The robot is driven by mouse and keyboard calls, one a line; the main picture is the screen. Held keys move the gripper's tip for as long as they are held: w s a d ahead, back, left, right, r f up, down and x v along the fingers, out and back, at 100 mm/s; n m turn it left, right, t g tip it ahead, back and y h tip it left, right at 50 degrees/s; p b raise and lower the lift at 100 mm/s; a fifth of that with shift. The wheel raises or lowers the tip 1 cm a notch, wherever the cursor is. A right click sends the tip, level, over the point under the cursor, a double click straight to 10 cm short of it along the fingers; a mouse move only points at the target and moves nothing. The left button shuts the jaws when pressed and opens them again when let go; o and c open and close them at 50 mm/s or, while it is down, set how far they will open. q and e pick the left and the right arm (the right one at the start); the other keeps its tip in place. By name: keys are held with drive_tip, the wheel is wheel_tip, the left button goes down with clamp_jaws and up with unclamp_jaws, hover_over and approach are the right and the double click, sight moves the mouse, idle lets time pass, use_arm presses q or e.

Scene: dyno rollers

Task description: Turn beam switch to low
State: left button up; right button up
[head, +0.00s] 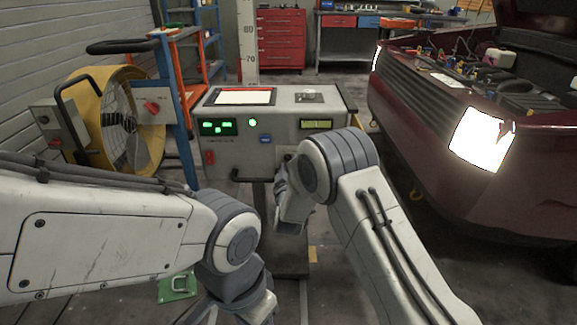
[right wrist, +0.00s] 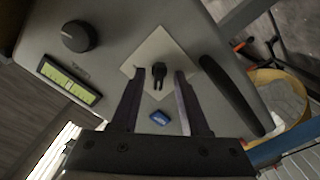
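The switch, a small black lever (right wrist: 158,71), sits on a pale square plate (right wrist: 157,50) on the grey console face in the right wrist view. My right gripper (right wrist: 158,82) points at it with its two dark fingers spread, one on each side of the lever, with gaps between. In the head view the grey console (head: 282,109) stands ahead, and my right forearm covers the part of its front where the gripper works. My left gripper (head: 240,305) is low in the head view; its fingers cannot be made out.
A black round knob (right wrist: 79,36), a lit green display (right wrist: 70,80), a blue button (right wrist: 159,118) and a black handle (right wrist: 231,95) are near the switch. A yellow fan (head: 112,125) stands left. A dark red car (head: 535,160) with lit headlights stands right.

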drive_tip(key=s+p, duration=0.2)
drive_tip(key=s, duration=0.8)
drive_tip(key=shift+s, duration=0.25)
